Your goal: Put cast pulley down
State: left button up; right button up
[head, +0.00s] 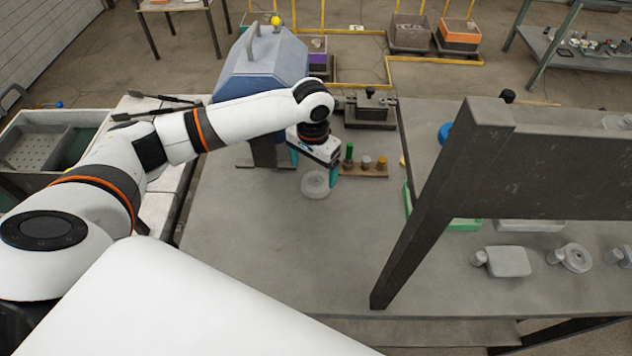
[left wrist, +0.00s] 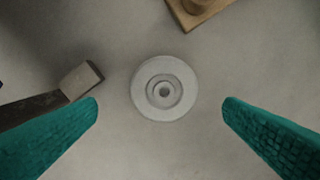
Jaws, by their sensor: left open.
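The cast pulley (head: 315,185) is a round light-grey disc. In the head view it lies on the grey table (head: 260,250) just below my left gripper (head: 314,172). In the left wrist view the pulley (left wrist: 165,88) shows its stepped rings and central hole, lying flat. The two teal fingers of my left gripper (left wrist: 160,118) are wide apart, one on each side of the pulley with clear gaps, and touch nothing. My right gripper does not show in either view.
A wooden block (head: 365,169) with a green-topped piece and small pegs stands right of the pulley. A blue machine (head: 262,65) stands behind. A dark rack (head: 440,170) rises at the right, with several castings beyond it. The table's front middle is clear.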

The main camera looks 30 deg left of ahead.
aim_at(315, 182)
pick_arm(q)
jog(key=f, duration=0.2)
jog(key=f+p, duration=0.1)
jog(key=f, duration=0.2)
jog(key=shift+w+d, duration=0.1)
jog(key=shift+d, duration=0.1)
jog(key=shift+r, duration=0.15)
jog(key=c, duration=1.3)
